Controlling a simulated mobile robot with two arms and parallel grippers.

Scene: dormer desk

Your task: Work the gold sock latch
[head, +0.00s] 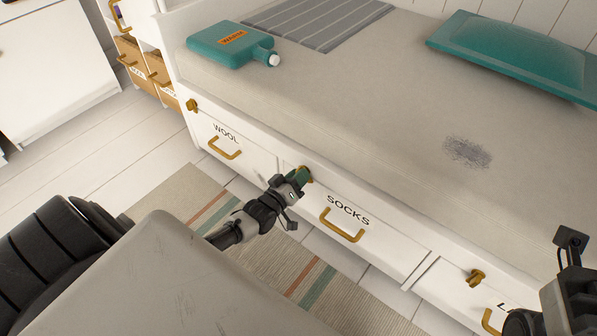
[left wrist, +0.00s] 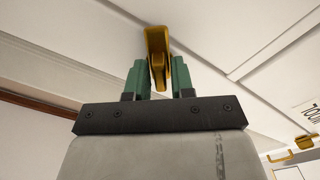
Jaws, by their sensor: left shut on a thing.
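The gold sock latch (head: 307,174) is on the white bed-base front at the upper left of the drawer marked SOCKS (head: 375,240). My left gripper (head: 300,178) is at the latch and hides much of it in the head view. In the left wrist view the gold latch (left wrist: 157,50) stands upright between the two green fingers of my left gripper (left wrist: 158,80), which is shut on it. The SOCKS drawer's front looks flush with its frame, with a gold handle (head: 341,227). My right gripper's fingers do not show.
The WOOL drawer (head: 215,141) with its own gold latch (head: 192,105) is to the left. Another gold latch (head: 476,278) is to the right. A teal bottle (head: 222,48) and teal pillow (head: 520,57) lie on the mattress. A striped rug (head: 180,205) covers the floor in front.

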